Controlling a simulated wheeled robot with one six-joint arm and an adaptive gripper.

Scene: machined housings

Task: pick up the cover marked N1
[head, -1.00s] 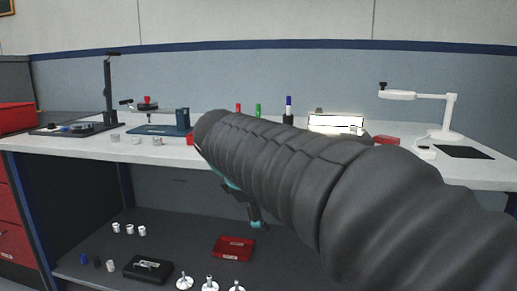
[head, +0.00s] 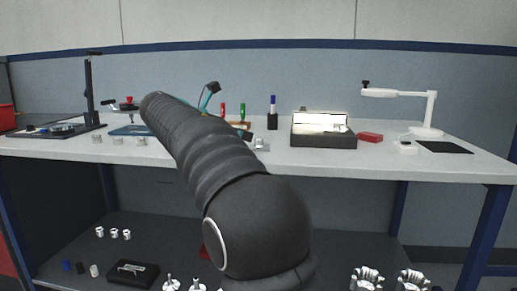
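Three small light metal pieces stand in a row on the left front of the bench top: one at left (head: 97,139), one in the middle (head: 118,140) and one at right (head: 140,141). Another small silver piece (head: 260,145) lies right of my arm. No N1 mark is readable, so I cannot tell which is the cover. My dark arm crosses the middle of the view. A dark and teal part, seemingly of my gripper (head: 209,96), shows above the bench behind the arm. Its fingers are not clear, and I see nothing held.
On the bench (head: 440,168) are a black box with a lit panel (head: 323,141), a red block (head: 369,137), a white lamp stand (head: 430,110), markers and a dark post fixture (head: 90,92). The lower shelf holds small cylinders, a black case (head: 133,272) and silver housings (head: 412,280).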

